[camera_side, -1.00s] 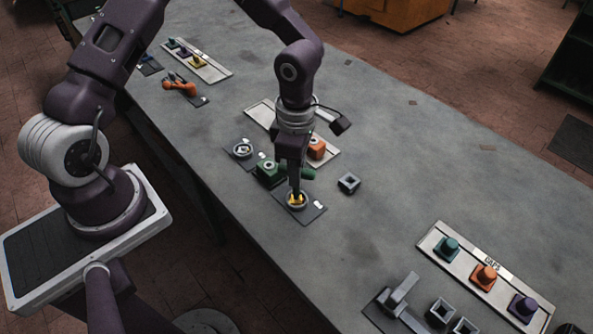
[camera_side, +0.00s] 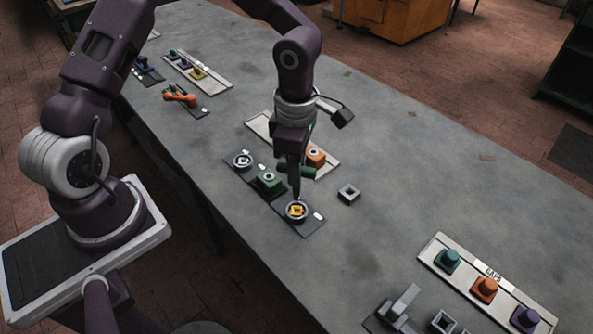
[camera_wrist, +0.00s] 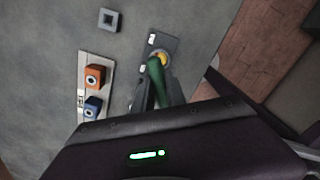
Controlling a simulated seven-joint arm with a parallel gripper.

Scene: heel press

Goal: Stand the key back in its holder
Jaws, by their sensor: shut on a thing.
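The key (camera_side: 297,171) has a green bar handle and a dark shaft, and my gripper (camera_side: 293,158) is shut on it. A green block with a pale ringed hole (camera_side: 267,180) sits to the left of the key on a dark plate. An orange block of similar form (camera_side: 315,156) stands on a pale plate behind; a blue one (camera_wrist: 93,107) is beside it. Which block is the holder is not marked.
Another ring (camera_side: 243,160) lies left of the green block. A small grey square socket (camera_side: 349,193) lies to the right. A rack of coloured caps (camera_side: 484,289) stands front right. The middle right of the table is clear.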

